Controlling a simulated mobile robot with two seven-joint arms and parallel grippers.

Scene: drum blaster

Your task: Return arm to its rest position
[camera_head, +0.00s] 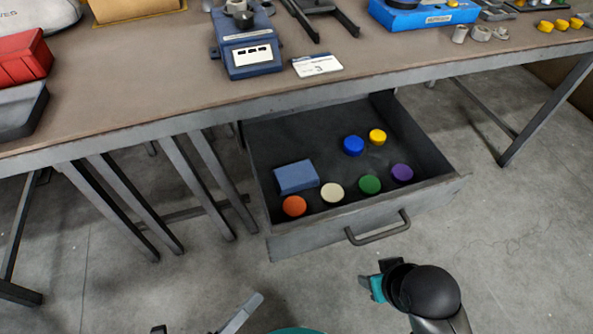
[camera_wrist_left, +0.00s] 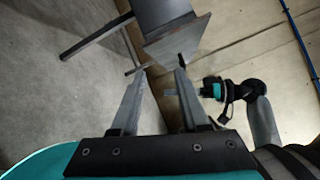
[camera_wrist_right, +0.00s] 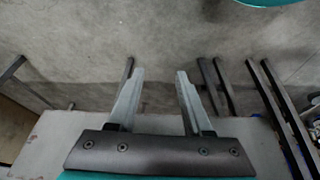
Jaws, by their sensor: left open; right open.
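My left gripper (camera_head: 202,322) shows at the bottom edge of the head view, in front of the workbench. Its two fingers are apart with nothing between them in the left wrist view (camera_wrist_left: 158,72). My right arm (camera_head: 425,290) rises at the lower right of the head view, just in front of the open drawer. Its fingers are out of sight there. In the right wrist view my right gripper (camera_wrist_right: 160,75) is open and empty, over the concrete floor.
An open drawer (camera_head: 425,192) juts out under the workbench (camera_head: 130,90). It holds a blue box (camera_head: 296,177) and several coloured round pieces. Its handle (camera_head: 378,234) faces my arms. Metal bench legs (camera_head: 120,205) stand left of it. Bare floor (camera_head: 520,270) is at the right.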

